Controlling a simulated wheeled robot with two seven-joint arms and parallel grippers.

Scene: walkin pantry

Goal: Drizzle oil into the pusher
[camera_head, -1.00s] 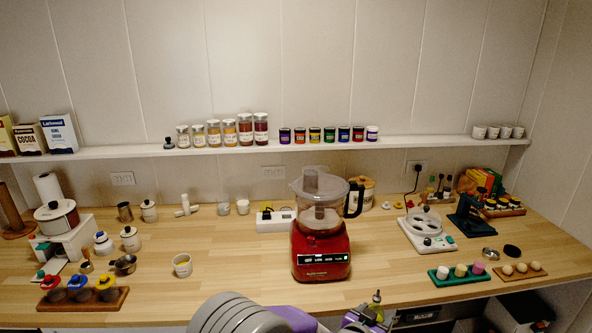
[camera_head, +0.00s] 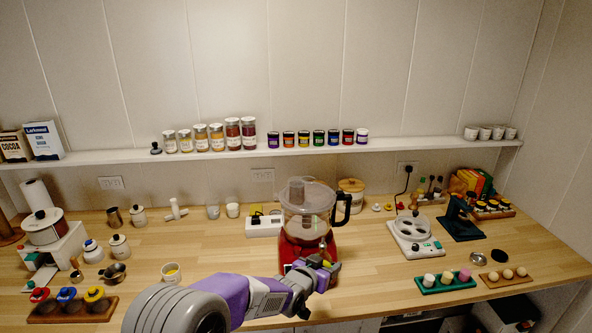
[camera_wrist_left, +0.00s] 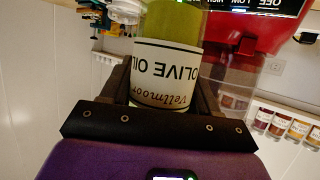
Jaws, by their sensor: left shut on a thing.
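The food processor has a red base (camera_head: 288,250) and a clear bowl (camera_head: 306,226), and stands mid-counter. A greyish tube, which looks like the feed tube with the pusher (camera_head: 296,190), rises from its lid; I cannot tell the two apart or see inside. My left gripper (camera_head: 322,268) is in front of the red base, below the bowl. It is shut on the olive oil bottle, whose white label (camera_wrist_left: 165,75) and yellow-green body show between the fingers in the left wrist view. The bottle is mostly hidden in the head view. My right gripper is not in view.
A white hot-plate-like device (camera_head: 412,240) stands to the right. A yellow-filled cup (camera_head: 171,273) is left of my arm. The shelf (camera_head: 250,154) with jars runs behind. Counter between processor and device is clear.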

